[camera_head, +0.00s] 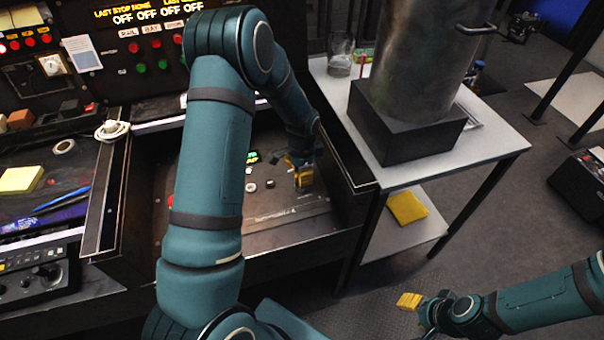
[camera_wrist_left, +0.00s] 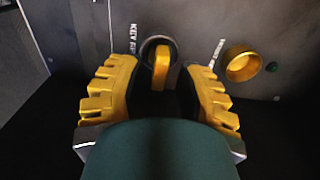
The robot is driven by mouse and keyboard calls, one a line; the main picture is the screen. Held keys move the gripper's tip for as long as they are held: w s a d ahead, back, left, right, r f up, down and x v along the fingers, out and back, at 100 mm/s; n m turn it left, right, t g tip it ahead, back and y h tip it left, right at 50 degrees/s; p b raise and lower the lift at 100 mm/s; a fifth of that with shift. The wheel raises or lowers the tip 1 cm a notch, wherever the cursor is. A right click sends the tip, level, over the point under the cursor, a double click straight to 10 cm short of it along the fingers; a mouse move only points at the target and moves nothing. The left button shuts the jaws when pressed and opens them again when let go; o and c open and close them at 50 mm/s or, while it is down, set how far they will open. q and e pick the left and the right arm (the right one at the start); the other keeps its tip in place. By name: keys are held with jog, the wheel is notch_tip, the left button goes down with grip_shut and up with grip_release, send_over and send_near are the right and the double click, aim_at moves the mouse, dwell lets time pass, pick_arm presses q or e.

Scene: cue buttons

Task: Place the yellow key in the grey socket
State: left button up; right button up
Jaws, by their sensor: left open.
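In the left wrist view the yellow key (camera_wrist_left: 161,68) stands upright against the dark panel, in front of or inside a round grey-rimmed socket (camera_wrist_left: 146,50) with a partly hidden "KEY" label. How deep it sits cannot be told. A gold-rimmed socket (camera_wrist_left: 242,64) is to its right and looks empty. My left gripper (camera_wrist_left: 158,76) is open, with a yellow finger on each side of the key and gaps between. In the head view my left gripper (camera_head: 302,175) is low over the console's right part; the key cannot be made out there. My right gripper (camera_head: 412,301) is above the floor.
The recessed console panel (camera_head: 290,212) has several small buttons. A white side table (camera_head: 490,140) at right bears a large metal pot (camera_head: 425,65) on a black box (camera_head: 405,130). A yellow pad (camera_head: 407,207) lies on its lower shelf. Floor around my right gripper is clear.

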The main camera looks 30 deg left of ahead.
pick_arm(q)
notch_tip(320, 180, up, 11)
jog(key=p, duration=0.2)
jog(key=shift+r, duration=0.2)
pick_arm(e)
jog(key=r, duration=0.3)
jog(key=shift+s, duration=0.3)
pick_arm(q)
jog(key=shift+s, duration=0.1)
pick_arm(e)
jog(key=shift+f, duration=0.1)
